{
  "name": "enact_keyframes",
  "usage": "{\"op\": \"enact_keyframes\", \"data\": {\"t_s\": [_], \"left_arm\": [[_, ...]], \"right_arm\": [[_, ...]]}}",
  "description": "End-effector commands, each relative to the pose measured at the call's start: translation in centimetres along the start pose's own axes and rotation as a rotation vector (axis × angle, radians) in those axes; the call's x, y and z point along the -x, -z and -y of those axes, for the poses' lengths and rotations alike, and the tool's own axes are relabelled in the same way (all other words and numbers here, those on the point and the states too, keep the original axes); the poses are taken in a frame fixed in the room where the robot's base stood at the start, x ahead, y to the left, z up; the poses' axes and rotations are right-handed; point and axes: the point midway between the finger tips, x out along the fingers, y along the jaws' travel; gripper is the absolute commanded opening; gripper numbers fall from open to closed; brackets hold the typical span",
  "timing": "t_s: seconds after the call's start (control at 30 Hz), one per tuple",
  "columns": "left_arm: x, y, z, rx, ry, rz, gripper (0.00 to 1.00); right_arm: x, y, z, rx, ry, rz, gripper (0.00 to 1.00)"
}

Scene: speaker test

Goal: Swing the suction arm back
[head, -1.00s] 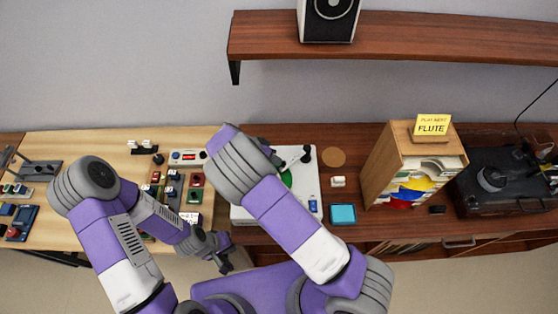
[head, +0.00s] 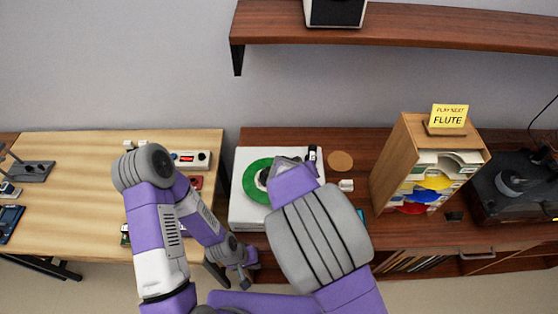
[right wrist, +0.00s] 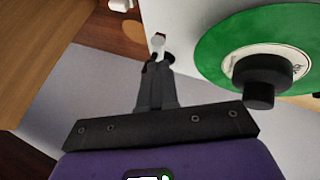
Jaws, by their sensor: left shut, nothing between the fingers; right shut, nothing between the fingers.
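A black machine (head: 485,200) at the far right in the head view has a small round grey platter (head: 515,181). A dark arm-like part (head: 545,160) shows at its right, cut by the picture edge; I cannot tell if this is the suction arm. My left gripper (head: 244,282) is shut and empty, low in front of the worktop edge, far from that machine. My right gripper (right wrist: 157,65) shows in the right wrist view, shut and empty, near the white turntable deck (right wrist: 205,20). In the head view my right arm hides it.
The white turntable (head: 243,213) carries a green record (head: 256,181); a black cylinder (right wrist: 262,78) stands at its label. A wooden record rack (head: 400,160) with a yellow FLUTE card (head: 448,116) stands between turntable and black machine. A shelf (head: 420,28) with a speaker (head: 335,12) hangs above.

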Motion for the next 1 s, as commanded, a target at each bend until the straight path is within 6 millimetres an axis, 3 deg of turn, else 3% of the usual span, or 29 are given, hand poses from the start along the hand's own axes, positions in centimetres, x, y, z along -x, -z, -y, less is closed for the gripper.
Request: {"op": "enact_keyframes", "data": {"t_s": [0.3, 0.87, 1.0], "left_arm": [[-1.7, 0.1, 0.6, 0.0, 0.0, 0.0, 0.0], [-1.8, 0.1, 0.7, 0.0, 0.0, 0.0, 0.0], [-1.6, 0.1, 0.6, 0.0, 0.0, 0.0, 0.0]], "right_arm": [[-0.4, -0.7, -1.3, 0.077, 0.042, -0.042, 0.0], [-0.4, -0.8, -1.7, 0.087, 0.044, -0.044, 0.0], [0.8, -0.7, -1.6, 0.087, 0.047, -0.048, 0.0]]}}
